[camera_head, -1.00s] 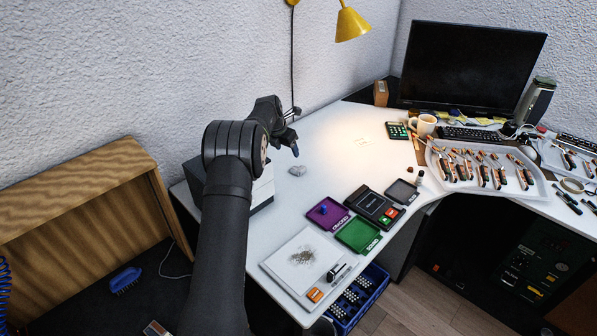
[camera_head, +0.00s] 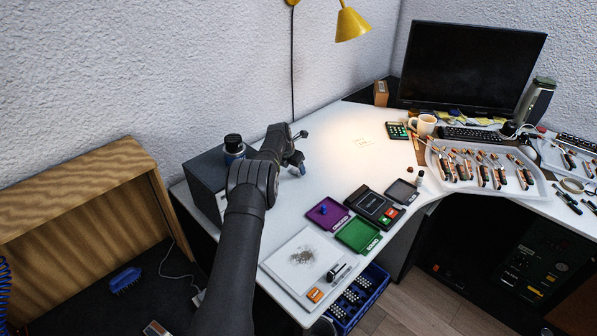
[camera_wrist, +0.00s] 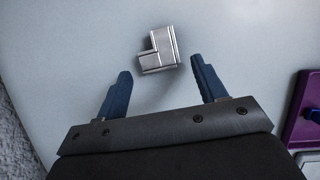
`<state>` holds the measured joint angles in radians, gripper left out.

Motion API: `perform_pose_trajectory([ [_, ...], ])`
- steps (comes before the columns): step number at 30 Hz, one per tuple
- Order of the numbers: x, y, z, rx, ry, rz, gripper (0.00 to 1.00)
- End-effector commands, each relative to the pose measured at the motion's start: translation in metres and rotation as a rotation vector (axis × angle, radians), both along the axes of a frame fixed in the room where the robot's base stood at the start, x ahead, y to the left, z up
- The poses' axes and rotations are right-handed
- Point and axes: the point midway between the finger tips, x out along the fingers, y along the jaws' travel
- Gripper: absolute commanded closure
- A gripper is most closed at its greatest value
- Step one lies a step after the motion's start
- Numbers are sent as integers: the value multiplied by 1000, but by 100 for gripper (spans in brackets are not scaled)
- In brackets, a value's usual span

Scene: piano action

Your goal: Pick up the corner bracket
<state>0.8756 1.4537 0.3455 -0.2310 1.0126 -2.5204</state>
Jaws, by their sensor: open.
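The corner bracket (camera_wrist: 159,50) is a small silver metal L-shaped piece lying on the white desk, near the top middle of the wrist view. My gripper (camera_wrist: 162,80) is open, with its two blue fingers spread apart. The bracket lies just beyond the fingertips, between their lines and closer to the right finger. Nothing is between the fingers. In the head view my gripper (camera_head: 301,165) is over the left part of the desk, and the bracket is hidden there by my arm.
A purple tray (camera_head: 318,222) and a green tray (camera_head: 350,243) lie to the right, beside a black device (camera_head: 374,208). The purple tray's edge also shows in the wrist view (camera_wrist: 303,105). A dark grey box (camera_head: 203,172) stands at left. The desk behind my gripper is clear.

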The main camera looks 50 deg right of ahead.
Motion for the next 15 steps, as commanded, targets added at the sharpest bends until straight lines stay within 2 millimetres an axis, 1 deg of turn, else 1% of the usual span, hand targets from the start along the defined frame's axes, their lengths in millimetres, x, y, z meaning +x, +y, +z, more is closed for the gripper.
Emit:
perform_pose_trajectory([
  [3, 0, -5, -11, -1, -1, -1, 35],
  [6, 1, -6, -14, -2, -1, -2, 35],
  [14, 1, -7, -16, -1, -1, -2, 35],
  [15, 1, -7, -16, -1, -1, -2, 41],
])
